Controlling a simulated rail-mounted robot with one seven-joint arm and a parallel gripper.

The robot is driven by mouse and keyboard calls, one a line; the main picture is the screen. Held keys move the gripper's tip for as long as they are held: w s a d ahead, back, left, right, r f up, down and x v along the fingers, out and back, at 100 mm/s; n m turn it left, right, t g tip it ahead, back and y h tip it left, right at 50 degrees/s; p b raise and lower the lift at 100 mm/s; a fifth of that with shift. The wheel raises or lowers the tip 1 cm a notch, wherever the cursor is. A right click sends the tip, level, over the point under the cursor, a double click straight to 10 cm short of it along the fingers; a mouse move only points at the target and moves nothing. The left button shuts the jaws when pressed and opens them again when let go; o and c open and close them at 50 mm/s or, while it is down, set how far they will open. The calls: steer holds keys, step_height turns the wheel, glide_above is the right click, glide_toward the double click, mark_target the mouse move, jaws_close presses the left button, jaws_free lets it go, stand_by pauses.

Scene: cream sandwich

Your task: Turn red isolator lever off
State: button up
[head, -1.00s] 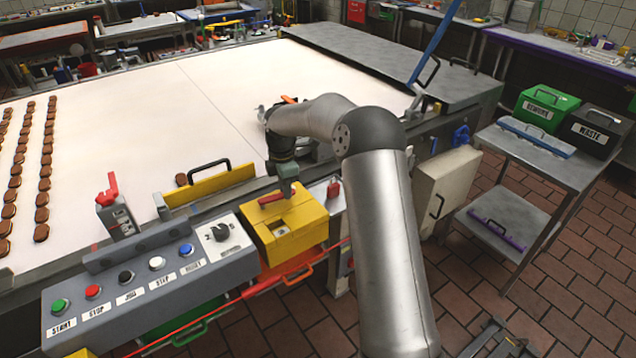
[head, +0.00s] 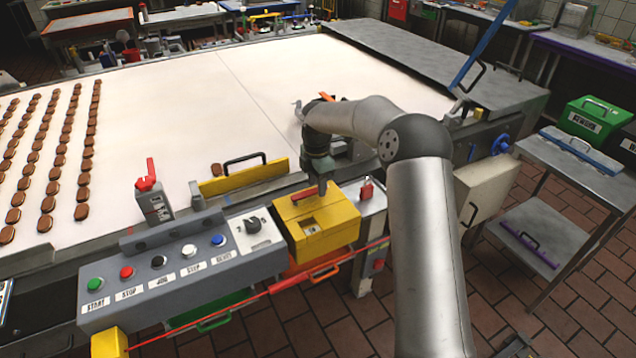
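A yellow box (head: 340,212) stands at the right end of the grey control panel. A red lever (head: 304,193) lies about level on its top. My gripper (head: 321,190) points down at this lever, at its right part. The gripper hides part of the lever, and I cannot tell whether they touch or whether the fingers are closed on it. A second red lever (head: 151,172) stands upright on a small grey box left of the yellow guard.
The grey control panel (head: 180,285) carries several coloured buttons and a black knob. A yellow guard with a black handle (head: 243,177) stands behind it. A red padlock-like piece (head: 366,190) is right of the yellow box. Rows of biscuits (head: 83,194) lie on the pale belt.

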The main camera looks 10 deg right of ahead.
step_height(320, 180, up, 17)
steer(key=b, duration=0.1)
steer(key=shift+r, duration=0.2)
stand_by(0.5)
steer(key=shift+s, duration=0.15)
steer(key=s+r+m+h, duration=0.1)
steer(key=s+m, duration=0.7)
steer(key=s, duration=0.8)
steer(key=s+d+f+m, duration=0.2)
steer(key=s+f+m, duration=0.1)
steer(key=s, duration=0.5)
steer(key=s+d+f+m, duration=0.2)
steer(key=s+f+m, duration=0.1)
steer(key=s+m, duration=0.3)
steer(key=s+d+f+m+y, duration=0.1)
steer(key=s+m, duration=0.4)
steer(key=s, duration=0.6)
step_height(320, 180, down, 3)
steer(key=shift+d+r+t, duration=0.1)
steer(key=shift+d+t, duration=0.3)
steer(key=shift+d, duration=0.05)
steer(key=shift+s, duration=0.1)
